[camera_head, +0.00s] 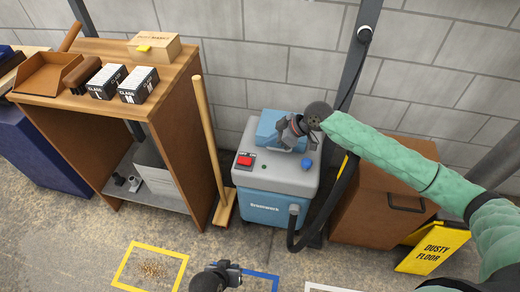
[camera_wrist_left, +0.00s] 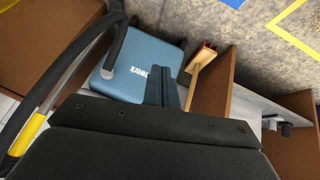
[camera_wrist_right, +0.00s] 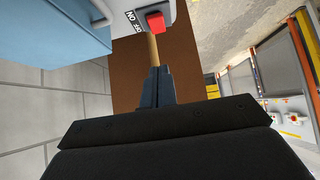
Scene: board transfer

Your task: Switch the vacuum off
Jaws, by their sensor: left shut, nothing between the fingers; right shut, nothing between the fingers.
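The vacuum (camera_head: 277,180) is a blue and grey box standing by the wall. Its red switch (camera_head: 245,160) is on the left of the grey top, and a small green dot is beside it. In the right wrist view the red switch (camera_wrist_right: 155,21) is at the top, next to ON and OFF lettering; I cannot tell its position. My right gripper (camera_head: 285,133) is shut and empty above the vacuum, to the right of the switch and apart from it. My left gripper (camera_head: 232,270) is shut and empty, low in front of the vacuum. The left wrist view shows the vacuum's front (camera_wrist_left: 145,62).
A black hose (camera_head: 322,211) curves from the vacuum's front. A broom (camera_head: 208,140) stands to its left, beside a wooden shelf unit (camera_head: 110,125) with boxes. A brown cabinet (camera_head: 380,190) and a yellow dusty-floor sign (camera_head: 435,248) are at right. A yellow floor square (camera_head: 128,262) holds debris.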

